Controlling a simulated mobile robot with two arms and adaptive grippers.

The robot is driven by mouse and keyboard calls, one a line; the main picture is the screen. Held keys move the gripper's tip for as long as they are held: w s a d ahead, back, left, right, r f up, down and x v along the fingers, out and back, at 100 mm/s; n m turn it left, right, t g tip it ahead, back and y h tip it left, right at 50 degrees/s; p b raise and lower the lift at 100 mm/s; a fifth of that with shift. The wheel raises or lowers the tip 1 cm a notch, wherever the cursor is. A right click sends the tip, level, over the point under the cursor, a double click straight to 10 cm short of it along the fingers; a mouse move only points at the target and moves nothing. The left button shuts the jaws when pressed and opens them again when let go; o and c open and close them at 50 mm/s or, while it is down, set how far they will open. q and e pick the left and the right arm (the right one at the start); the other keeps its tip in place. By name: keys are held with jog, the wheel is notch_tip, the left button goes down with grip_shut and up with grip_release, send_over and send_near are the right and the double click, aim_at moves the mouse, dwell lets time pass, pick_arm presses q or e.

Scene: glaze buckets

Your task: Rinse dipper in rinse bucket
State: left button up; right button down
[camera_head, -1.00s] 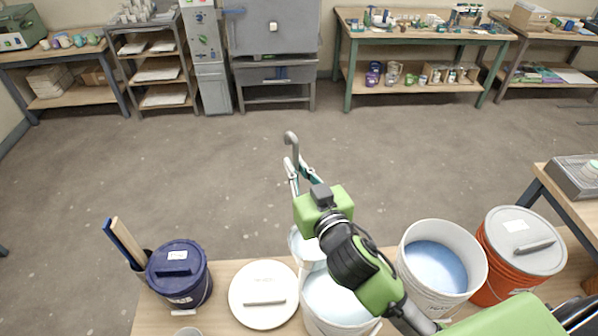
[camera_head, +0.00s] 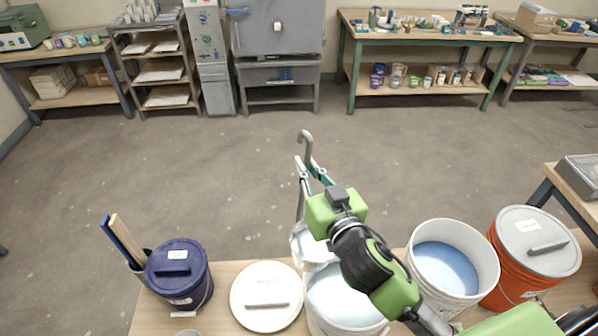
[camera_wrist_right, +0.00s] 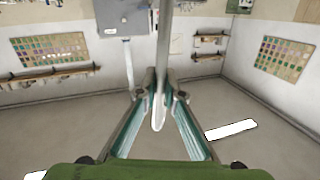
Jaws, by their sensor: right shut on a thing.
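The dipper has a grey hooked handle (camera_head: 306,145) and a pale cup (camera_head: 309,247) low at its far end. My right gripper (camera_head: 307,170) is shut on the handle; in the right wrist view the shaft (camera_wrist_right: 159,112) stands between the fingers. The cup hangs at the far left rim of the middle white bucket (camera_head: 340,298), which holds pale liquid; I cannot tell whether they touch. A second white bucket (camera_head: 465,301) with blue liquid (camera_head: 446,266) stands to its right. I cannot read which one is the rinse bucket. My left gripper is not in view.
A lidded dark blue bucket (camera_head: 180,284) and a round white lid (camera_head: 257,315) are at the left of the table. A lidded orange bucket (camera_head: 508,287) stands at the right. The floor beyond the table is clear.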

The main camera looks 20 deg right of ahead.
jog(key=s+d+m+t+b, duration=0.1)
jog(key=s+d+m+b, duration=0.1)
jog(key=d+b, duration=0.3)
jog(key=shift+s+d+r+m+t+b, duration=0.25)
jog(key=shift+s+m+t+b, duration=0.15)
jog(key=shift+m+b, duration=0.15)
